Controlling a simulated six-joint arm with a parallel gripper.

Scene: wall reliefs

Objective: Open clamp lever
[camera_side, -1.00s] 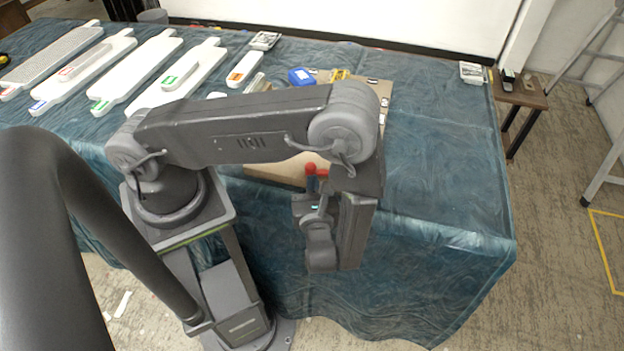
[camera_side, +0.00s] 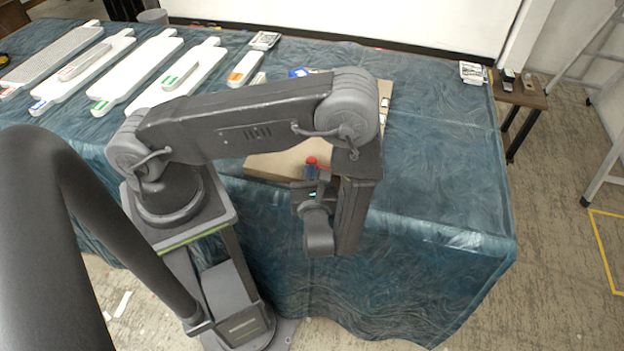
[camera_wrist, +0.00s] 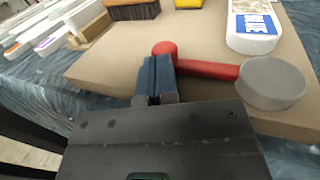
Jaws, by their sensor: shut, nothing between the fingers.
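The clamp lever is a red bar (camera_wrist: 207,69) with a round red knob (camera_wrist: 164,49) at its left end and a grey round hub (camera_wrist: 271,86) at its right. It lies over a tan board in the wrist view. My gripper (camera_wrist: 157,65) is shut, its blue fingers just on the near side of the bar beside the knob. They look close against the lever, but I cannot tell whether they touch. In the side view the red knob (camera_side: 311,160) shows just above my gripper (camera_side: 311,172); my arm hides the hub there.
The tan board (camera_wrist: 115,62) carries a white item with a blue label (camera_wrist: 254,25), a dark brush-like block (camera_wrist: 132,10) and a yellow thing (camera_wrist: 188,4). White trays (camera_side: 136,70) lie left on the blue-green cloth (camera_side: 440,150). The cloth's right side is mostly clear.

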